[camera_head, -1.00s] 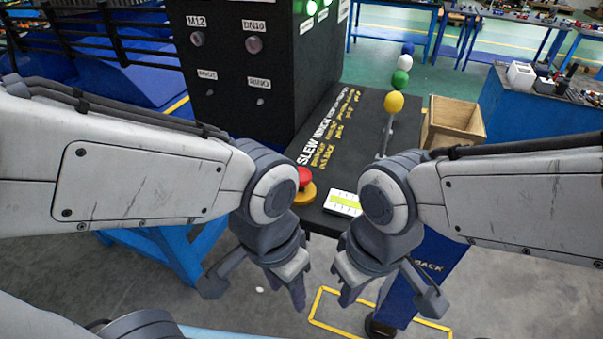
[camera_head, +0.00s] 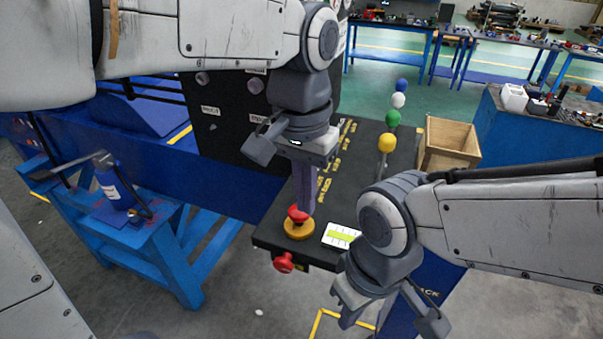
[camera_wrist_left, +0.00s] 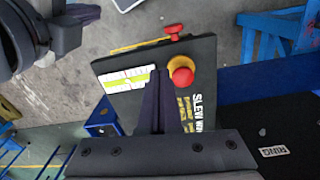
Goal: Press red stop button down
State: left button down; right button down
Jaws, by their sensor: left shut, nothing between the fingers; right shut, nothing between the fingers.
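The red stop button (camera_head: 297,213) sits on a round yellow base (camera_head: 298,230) near the front corner of the black control panel (camera_head: 268,226). My left gripper (camera_head: 304,204) is shut and empty, pointing down over the button, with its fingers partly covering it. In the left wrist view the red button (camera_wrist_left: 181,70) shows beside the shut fingers (camera_wrist_left: 156,82). I cannot tell whether the fingertips touch the button. My right gripper (camera_head: 348,316) is shut and empty, low in front of the panel.
A second red knob (camera_head: 284,262) sticks out of the panel's front edge. A white and green label (camera_head: 341,236) lies right of the button. Levers with coloured balls, such as the yellow ball (camera_head: 387,142), stand further back. A wooden box (camera_head: 450,145) is at the right.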

pick_arm(q)
jog(key=w+a+r+n+p, duration=0.1)
jog(key=w+r, duration=0.4)
jog(key=r, duration=0.3)
jog(key=shift+w+a+r+n+p, duration=0.2)
jog(key=shift+a+r+n+p, duration=0.1)
jog(key=shift+a+r, duration=0.05)
jog(key=shift+f, duration=0.15)
notch_tip(320, 180, down, 14)
jog(key=p, duration=0.3)
jog(key=shift+r, duration=0.2)
jog(key=shift+f, duration=0.1)
